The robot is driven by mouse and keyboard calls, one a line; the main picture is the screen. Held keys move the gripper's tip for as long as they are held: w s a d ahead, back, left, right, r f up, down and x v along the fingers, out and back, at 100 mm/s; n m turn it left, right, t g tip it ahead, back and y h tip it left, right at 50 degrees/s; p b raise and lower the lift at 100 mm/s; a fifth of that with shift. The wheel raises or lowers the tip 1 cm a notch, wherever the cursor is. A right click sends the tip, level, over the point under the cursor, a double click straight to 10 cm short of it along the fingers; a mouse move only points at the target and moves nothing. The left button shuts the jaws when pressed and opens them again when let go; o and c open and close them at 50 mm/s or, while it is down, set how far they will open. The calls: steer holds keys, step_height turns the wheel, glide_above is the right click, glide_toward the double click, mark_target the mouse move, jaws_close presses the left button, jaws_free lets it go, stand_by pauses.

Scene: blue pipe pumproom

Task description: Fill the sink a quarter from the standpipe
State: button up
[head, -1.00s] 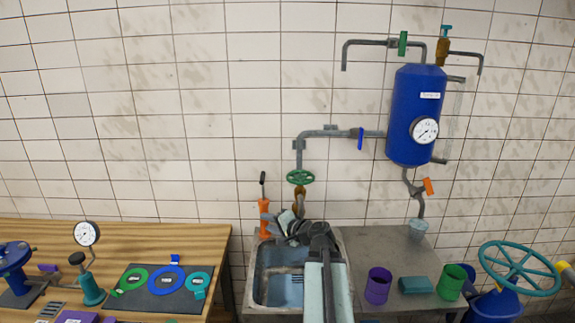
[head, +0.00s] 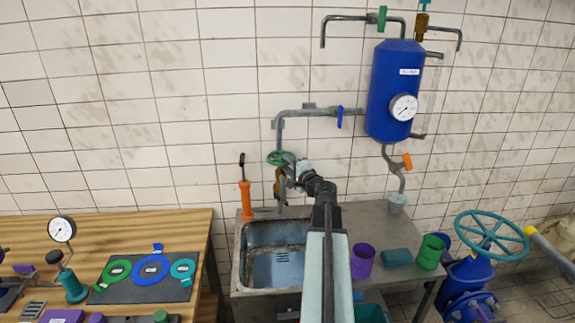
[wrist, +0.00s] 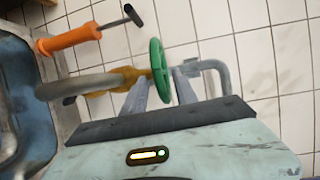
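The sink (head: 241,268) is a grey metal basin in the bench. Its floor looks blue-grey and drain slots show; I cannot tell whether it holds water. The standpipe rises behind it with a brass valve body (wrist: 118,78), a grey curved spout (wrist: 75,86) and a green handwheel (head: 277,157). The handwheel also shows edge-on in the wrist view (wrist: 157,62). My gripper (head: 289,173) is at the handwheel, over the sink's back edge. In the wrist view its fingers (wrist: 161,90) are apart, one each side of the wheel's near rim, with gaps visible.
An orange hand pump (head: 245,198) stands left of the standpipe. A blue tank (head: 391,95) with a gauge hangs at the upper right. A purple cup (head: 362,262), a teal block (head: 397,256) and a green cup (head: 431,252) stand right of my arm.

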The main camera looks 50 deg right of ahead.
steer(key=shift+w, duration=0.15)
steer(key=shift+c, duration=0.2)
jaws_close()
steer(key=shift+w+d, duration=0.1)
steer(key=shift+d, duration=0.35)
steer(key=shift+a, duration=0.3)
steer(key=shift+d+n+t+y, duration=0.15)
steer(key=shift+d+n+y, duration=0.2)
steer(key=shift+n+y, duration=0.6)
steer(key=shift+d+n+t+y, duration=0.1)
steer(key=shift+d+n+y, duration=0.4)
steer(key=shift+y, duration=0.75)
steer(key=shift+d+n+t+y, duration=0.15)
steer(key=shift+d+n+y, duration=0.05)
steer(key=shift+n+y, duration=0.8)
steer(key=y, duration=0.1)
steer(key=n+y, duration=0.1)
steer(key=y, duration=0.1)
steer(key=shift+d+n+g, duration=0.25)
steer(key=shift+d+g, duration=0.05)
steer(key=shift+d, duration=0.05)
steer(key=shift+d+n+y, duration=0.1)
steer(key=shift+n+y, duration=0.5)
steer(key=shift+y, duration=0.3)
steer(key=shift+g+y, duration=0.3)
